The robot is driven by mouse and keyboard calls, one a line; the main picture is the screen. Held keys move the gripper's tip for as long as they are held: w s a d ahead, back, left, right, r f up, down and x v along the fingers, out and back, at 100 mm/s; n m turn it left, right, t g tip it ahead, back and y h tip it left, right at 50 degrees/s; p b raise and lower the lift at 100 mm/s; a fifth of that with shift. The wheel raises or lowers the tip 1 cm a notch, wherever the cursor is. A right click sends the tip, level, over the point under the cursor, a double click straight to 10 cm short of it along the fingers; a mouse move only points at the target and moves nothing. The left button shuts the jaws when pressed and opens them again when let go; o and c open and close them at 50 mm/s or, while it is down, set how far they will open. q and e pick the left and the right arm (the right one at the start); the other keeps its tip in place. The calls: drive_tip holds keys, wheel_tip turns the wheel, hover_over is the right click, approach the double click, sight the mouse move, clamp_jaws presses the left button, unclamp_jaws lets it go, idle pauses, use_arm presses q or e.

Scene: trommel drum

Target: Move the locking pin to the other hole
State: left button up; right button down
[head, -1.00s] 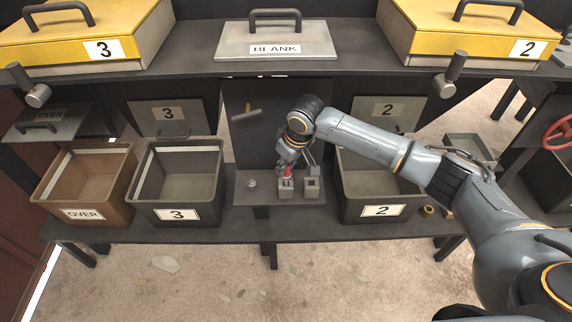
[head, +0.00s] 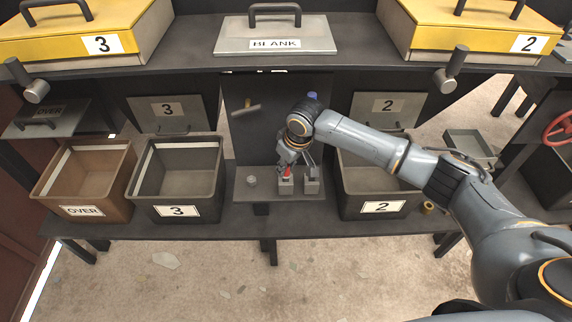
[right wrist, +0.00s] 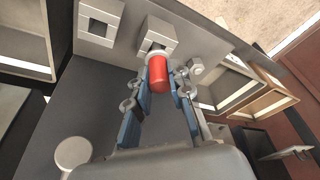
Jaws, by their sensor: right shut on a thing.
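The locking pin has a red handle (head: 287,172), and it also shows in the right wrist view (right wrist: 159,74). My right gripper (head: 291,170) is shut on it, with blue-padded fingers on both sides of the handle. The pin is at the left grey block (head: 286,187), whose hole opening shows partly behind the handle in the wrist view. How deep the pin sits cannot be told. The right grey block (head: 312,187) stands beside it; in the wrist view this block (right wrist: 100,22) has an empty square opening. My left gripper is out of view.
Both blocks stand on a small dark shelf with a hex nut-like piece (head: 251,181) at left. Bin 3 (head: 177,211) and bin 2 (head: 382,209) flank it. A hammer-like handle (head: 246,109) is on the upright panel behind. The upper counter (head: 350,64) overhangs.

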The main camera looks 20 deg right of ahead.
drive_tip(key=shift+f, duration=0.25)
drive_tip(key=shift+f, duration=0.3)
drive_tip(key=c, duration=1.1)
unclamp_jaws()
drive_tip(key=shift+r, duration=0.1)
wheel_tip(320, 180, up, 8)
drive_tip(key=p, duration=0.9)
